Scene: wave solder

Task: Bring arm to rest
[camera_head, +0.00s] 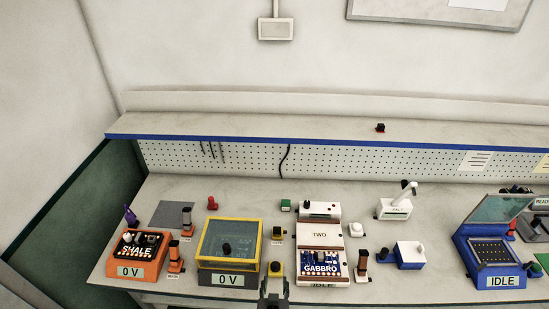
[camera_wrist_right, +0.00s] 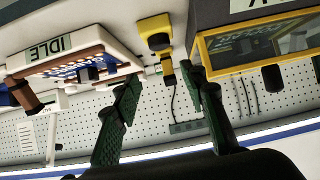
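My right gripper (camera_head: 274,291) shows at the bottom centre of the head view, at the bench's front edge. In the right wrist view its two green-padded fingers (camera_wrist_right: 163,103) stand apart with nothing gripped between them. A yellow and black piece (camera_head: 277,268) lies just beyond the gripper in the head view; it also shows past the fingertips in the wrist view (camera_wrist_right: 155,38), which looks upside down. Whether the fingers touch it I cannot tell. My left gripper is in neither view.
The bench holds an orange SHALE unit (camera_head: 137,257), a yellow-framed box (camera_head: 229,241), a white GABBRO unit (camera_head: 320,265) and a blue IDLE machine (camera_head: 490,252). Small plugs stand between them. A blue-edged shelf (camera_head: 250,128) runs above the bench.

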